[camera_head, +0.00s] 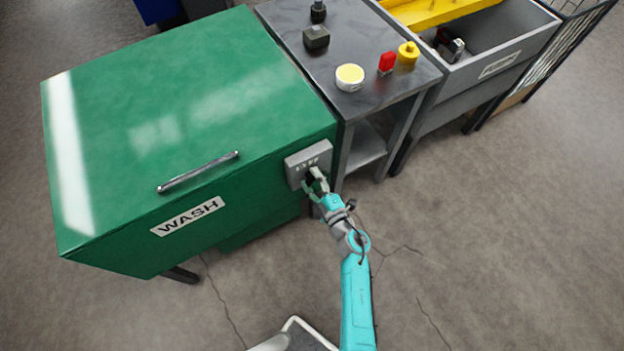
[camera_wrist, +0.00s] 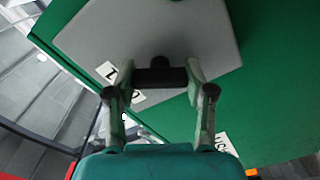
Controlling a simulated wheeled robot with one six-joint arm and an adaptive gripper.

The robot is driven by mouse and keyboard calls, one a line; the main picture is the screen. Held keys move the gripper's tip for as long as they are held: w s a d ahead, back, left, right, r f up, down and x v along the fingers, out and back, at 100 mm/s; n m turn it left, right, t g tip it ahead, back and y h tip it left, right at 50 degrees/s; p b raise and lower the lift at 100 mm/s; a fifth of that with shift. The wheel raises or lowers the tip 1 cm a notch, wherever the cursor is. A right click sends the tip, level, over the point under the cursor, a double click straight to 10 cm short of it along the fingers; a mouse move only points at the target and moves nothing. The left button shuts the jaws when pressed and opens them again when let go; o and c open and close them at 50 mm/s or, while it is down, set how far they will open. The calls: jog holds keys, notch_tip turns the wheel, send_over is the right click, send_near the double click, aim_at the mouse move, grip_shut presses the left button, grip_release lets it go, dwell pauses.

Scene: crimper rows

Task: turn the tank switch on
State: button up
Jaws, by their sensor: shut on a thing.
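The tank switch (camera_wrist: 160,77) is a black bar-shaped knob on this box. My gripper (camera_head: 317,181) is at the box, and in the wrist view its two fingers (camera_wrist: 160,92) sit on either end of the black knob, shut on it.
The floor right of my arm is clear.

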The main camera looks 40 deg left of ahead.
jog(key=o, duration=1.2)
jog(key=shift+c, duration=0.2)
jog(key=v, duration=1.2)
